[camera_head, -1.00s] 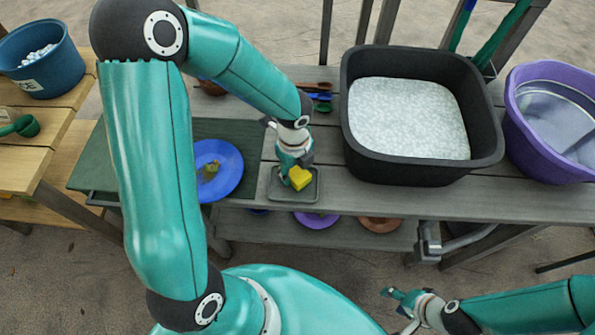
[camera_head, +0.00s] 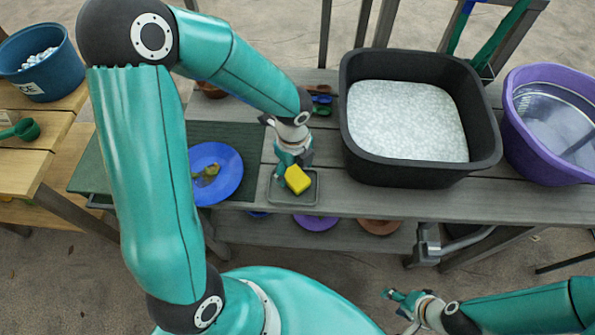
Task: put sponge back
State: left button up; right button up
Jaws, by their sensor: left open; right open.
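The yellow sponge (camera_head: 298,180) lies in the small grey-green tray (camera_head: 309,200) at the front edge of the grey bench. My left gripper (camera_head: 285,169) is open, just behind and above the sponge at its left side. Whether a finger still touches the sponge I cannot tell. My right gripper (camera_head: 392,296) is open and empty, low at the bottom of the picture, in front of the bench and well away from the sponge.
A blue plate (camera_head: 222,184) with a brown lump lies on a dark green mat (camera_head: 232,131) left of the tray. A black tub (camera_head: 420,170) of pale material and a purple basin (camera_head: 520,140) stand to the right. A blue bucket (camera_head: 52,80) stands far left.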

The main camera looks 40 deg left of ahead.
aim_at(294, 174)
pick_arm(q)
notch_tip(294, 174, up, 10)
jog(key=p, duration=0.1)
jog(key=shift+r, duration=0.1)
dwell(0.3)
